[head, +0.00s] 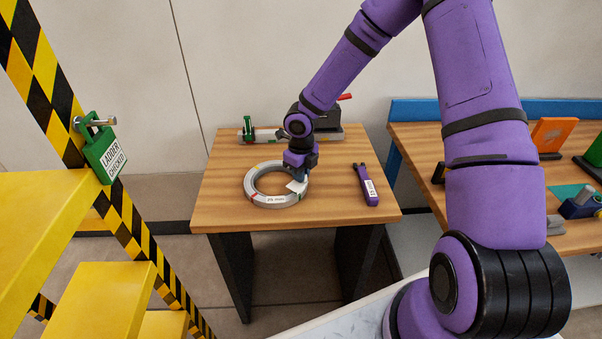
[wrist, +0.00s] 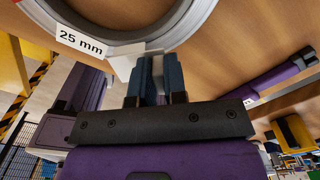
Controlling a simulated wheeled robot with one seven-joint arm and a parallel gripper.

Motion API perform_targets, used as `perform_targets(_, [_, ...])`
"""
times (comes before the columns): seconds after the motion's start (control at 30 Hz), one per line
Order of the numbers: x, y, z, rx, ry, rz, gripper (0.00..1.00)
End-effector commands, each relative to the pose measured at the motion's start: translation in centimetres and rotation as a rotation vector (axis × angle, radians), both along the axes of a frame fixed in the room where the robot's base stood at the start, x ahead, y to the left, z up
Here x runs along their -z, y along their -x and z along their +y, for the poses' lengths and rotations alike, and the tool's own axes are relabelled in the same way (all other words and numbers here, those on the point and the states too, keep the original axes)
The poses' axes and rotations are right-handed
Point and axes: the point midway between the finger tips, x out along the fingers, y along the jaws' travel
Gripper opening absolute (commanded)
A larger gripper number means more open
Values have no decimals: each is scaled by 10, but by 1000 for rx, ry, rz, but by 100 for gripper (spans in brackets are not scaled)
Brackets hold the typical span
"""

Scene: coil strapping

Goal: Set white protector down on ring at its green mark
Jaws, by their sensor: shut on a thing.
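The grey ring (head: 254,197) lies flat on the small wooden table, with a "25 mm" label on its near side. It also shows at the top of the wrist view (wrist: 190,32). My gripper (head: 299,175) is at the ring's right side, shut on the white protector (head: 296,187). In the wrist view, the blue fingertips (wrist: 154,72) hold the protector (wrist: 124,64) right by the ring's outer edge, near the label. I cannot tell whether the protector touches the ring. I cannot make out the green mark clearly; my gripper covers part of the ring.
A purple hand tool (head: 368,187) with a white label lies right of the ring on the wooden table (head: 225,215). A strapping device (head: 325,130) stands at the table's back. A yellow ladder (head: 75,215) with a green tag is at left. Another bench (head: 420,150) is at right.

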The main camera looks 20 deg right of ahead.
Motion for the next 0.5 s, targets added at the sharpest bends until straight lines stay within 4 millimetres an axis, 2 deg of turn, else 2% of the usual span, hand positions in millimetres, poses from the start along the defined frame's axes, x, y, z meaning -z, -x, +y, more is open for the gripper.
perform_targets(0.5, [7, 0, 0, 1, 0, 1, 0])
